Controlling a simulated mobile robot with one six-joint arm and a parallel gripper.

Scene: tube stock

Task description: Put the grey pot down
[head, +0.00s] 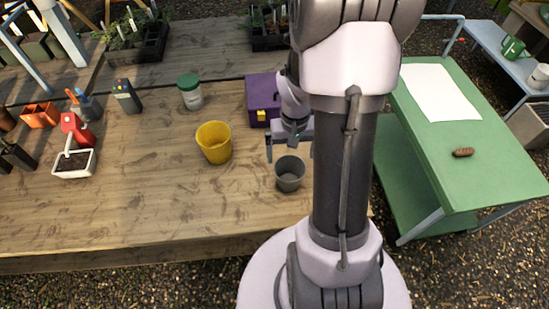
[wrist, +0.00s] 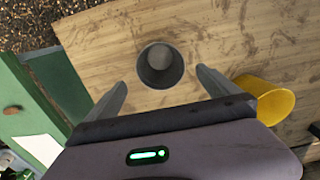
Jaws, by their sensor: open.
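The grey pot (head: 289,174) stands upright on the wooden table (head: 130,200), near its front right part. In the wrist view the grey pot (wrist: 160,65) shows from above, empty, a little beyond and between my fingertips. My gripper (head: 289,150) is open above and just behind the pot in the head view. In the wrist view the two fingers of my gripper (wrist: 160,77) are spread wide, with a gap between each finger and the pot.
A yellow pot (head: 214,143) stands left of the grey pot. A purple box (head: 262,98) is behind my gripper. A white-green jar (head: 190,92) and a white planter (head: 74,163) stand farther left. A green table (head: 460,130) is at right. The table front is clear.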

